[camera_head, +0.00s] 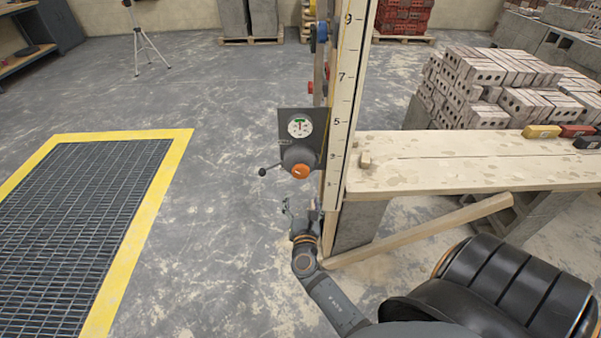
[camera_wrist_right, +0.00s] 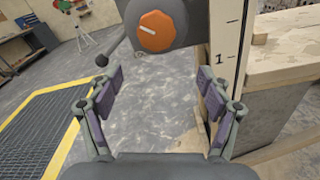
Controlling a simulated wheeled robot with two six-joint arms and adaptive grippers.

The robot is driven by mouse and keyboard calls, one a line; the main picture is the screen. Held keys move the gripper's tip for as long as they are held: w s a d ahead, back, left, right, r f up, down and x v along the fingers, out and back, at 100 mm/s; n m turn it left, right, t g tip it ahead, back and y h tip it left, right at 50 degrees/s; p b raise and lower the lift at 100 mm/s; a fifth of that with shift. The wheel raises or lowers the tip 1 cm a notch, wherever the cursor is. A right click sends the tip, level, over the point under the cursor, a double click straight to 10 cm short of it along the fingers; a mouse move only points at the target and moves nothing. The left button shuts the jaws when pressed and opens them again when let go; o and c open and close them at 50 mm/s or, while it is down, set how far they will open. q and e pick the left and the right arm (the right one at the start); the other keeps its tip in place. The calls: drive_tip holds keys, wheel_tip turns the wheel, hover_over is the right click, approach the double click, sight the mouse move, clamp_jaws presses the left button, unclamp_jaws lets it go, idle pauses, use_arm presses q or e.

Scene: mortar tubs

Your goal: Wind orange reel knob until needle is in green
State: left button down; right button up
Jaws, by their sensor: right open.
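The orange reel knob (camera_head: 300,171) sits on a dark grey round housing below a white dial (camera_head: 299,127) on a grey plate. The dial has a green patch near its top; the needle is too small to read surely. In the right wrist view the orange knob (camera_wrist_right: 157,31) shows a pale pointer line, ahead of and above the fingers. My right gripper (camera_head: 300,208) is below the knob, apart from it. Its fingers (camera_wrist_right: 157,78) are spread wide with nothing between them. My left gripper is not in view.
A black lever with a ball end (camera_head: 263,171) sticks out left of the housing. A tall numbered staff (camera_head: 345,90) stands just right of it. A plank bench (camera_head: 450,165) and slanted timber (camera_head: 430,230) lie to the right. A yellow-edged grate (camera_head: 133,225) is on the left floor.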

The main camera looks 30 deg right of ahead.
sight(301, 174)
drive_tip(key=x, duration=0.3)
drive_tip(key=r+p+x, duration=0.1)
drive_tip(key=x, duration=0.3)
drive_tip(key=r+x, duration=0.1)
drive_tip(key=x, duration=0.2)
drive_tip(key=shift+w+d, duration=0.2)
drive_tip(key=shift+w, duration=0.1)
drive_tip(key=shift+c, duration=0.6)
drive_tip(key=c, duration=1.1)
drive_tip(key=m+b, duration=0.2)
drive_tip(key=b, duration=0.1)
drive_tip(key=shift+f+m, duration=0.35)
drive_tip(key=shift+m, duration=0.05)
drive_tip(key=shift+r+m+b, duration=0.3)
drive_tip(key=shift+m+b, duration=0.25)
drive_tip(key=shift+m, duration=0.25)
drive_tip(key=shift+r, duration=0.1)
